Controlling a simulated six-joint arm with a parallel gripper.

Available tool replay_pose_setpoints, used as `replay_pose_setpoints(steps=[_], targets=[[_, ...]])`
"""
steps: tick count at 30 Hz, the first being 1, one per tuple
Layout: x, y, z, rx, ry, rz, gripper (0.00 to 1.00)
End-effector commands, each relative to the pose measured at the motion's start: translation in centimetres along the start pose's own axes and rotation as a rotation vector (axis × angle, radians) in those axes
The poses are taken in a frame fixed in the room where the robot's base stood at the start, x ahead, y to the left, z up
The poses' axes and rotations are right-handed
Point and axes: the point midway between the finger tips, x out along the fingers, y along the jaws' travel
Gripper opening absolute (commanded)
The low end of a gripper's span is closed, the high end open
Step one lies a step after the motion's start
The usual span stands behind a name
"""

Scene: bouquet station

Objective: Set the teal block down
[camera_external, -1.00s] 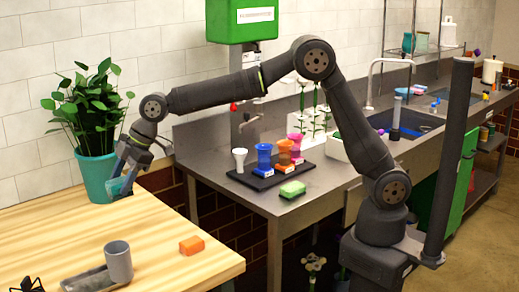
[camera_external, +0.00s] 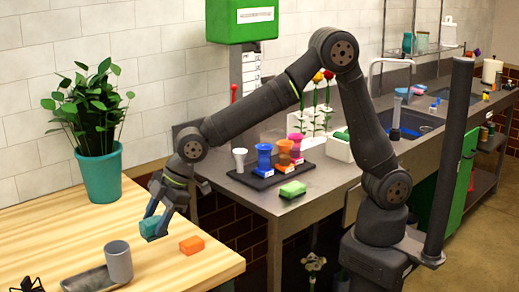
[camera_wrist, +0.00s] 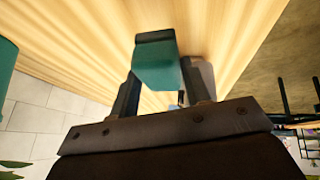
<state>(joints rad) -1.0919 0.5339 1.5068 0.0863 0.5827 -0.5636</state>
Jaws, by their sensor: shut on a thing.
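The teal block (camera_external: 151,226) is between the fingers of my gripper (camera_external: 155,230), close over the wooden table (camera_external: 85,222). I cannot tell from the outside view whether its underside touches the wood. In the wrist view the teal block (camera_wrist: 157,62) sits between the two dark fingers of my gripper (camera_wrist: 160,85), with the wood grain behind it. The gripper is shut on the block. The orange block (camera_external: 191,245) lies on the table just right of the gripper, apart from it.
A plant in a teal pot (camera_external: 101,178) stands at the back.

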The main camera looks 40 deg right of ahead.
Motion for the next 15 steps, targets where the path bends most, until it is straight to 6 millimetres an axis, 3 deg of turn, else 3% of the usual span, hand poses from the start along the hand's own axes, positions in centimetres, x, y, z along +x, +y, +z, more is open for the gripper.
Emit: replay_pose_setpoints(steps=[3, 7, 15], targets=[[1.7, -1.4, -1.0, -0.002, -0.001, -0.002, 0.13], [2.5, -2.1, -1.6, 0.000, 0.000, 0.000, 0.13], [5.0, -2.7, -0.2, 0.002, -0.004, -0.002, 0.13]])
